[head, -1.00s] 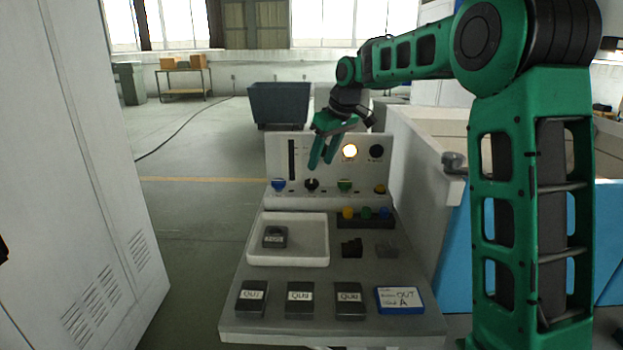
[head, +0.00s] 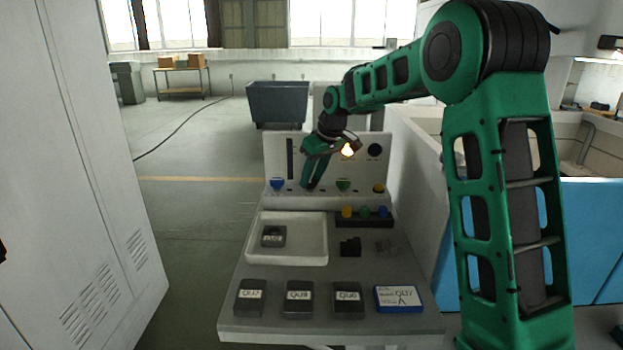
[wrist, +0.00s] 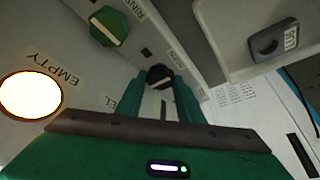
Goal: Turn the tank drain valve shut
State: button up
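A row of coloured knobs runs along the foot of the panel (head: 330,151): blue (head: 277,184), green (head: 343,185) and yellow (head: 379,188). A black knob (wrist: 160,76) lies between green and blue; my fingers hide most of it in the head view. Its label is only partly legible, so I cannot confirm it is the drain valve. My gripper (head: 308,186) reaches down at the black knob. In the wrist view its fingers (wrist: 160,85) are apart, on either side of the knob; contact is unclear. The green knob also shows there (wrist: 108,27), near a "RINSE" label.
A lit lamp (wrist: 30,95) marked "EMPTY" glows on the panel. A white tray (head: 321,240) holding a dark labelled block stands on the bench (head: 270,325). Several dark labelled blocks and a blue-edged card (head: 398,299) lie in front. A cabinet (head: 60,180) stands left.

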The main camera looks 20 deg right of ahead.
jog(key=shift+r+m, duration=0.1)
jog(key=shift+m, duration=0.3)
jog(key=m, duration=0.1)
jog(key=m+h, duration=0.1)
jog(key=m, duration=0.1)
jog(key=m+h, duration=0.1)
jog(key=shift+a+m+t, duration=0.3)
jog(key=m, duration=0.2)
jog(key=m+h, duration=0.2)
jog(key=m, duration=0.1)
jog(key=shift+w+a+m, duration=0.1)
jog(key=shift+a+m, duration=0.2)
jog(key=m+g+h, duration=0.1)
jog(key=m, duration=0.2)
jog(key=shift+w+a, duration=0.1)
jog(key=shift+a, duration=0.05)
jog(key=shift+w+a+m+g+h, duration=0.1)
jog(key=shift+m+g+h, duration=0.2)
jog(key=shift+m, duration=0.6)
jog(key=shift+w+m+g+h, duration=0.15)
jog(key=shift+m+g, duration=0.25)
jog(key=shift+m, duration=0.8)
jog(key=o, duration=0.8)
jog(key=shift+s, duration=0.1)
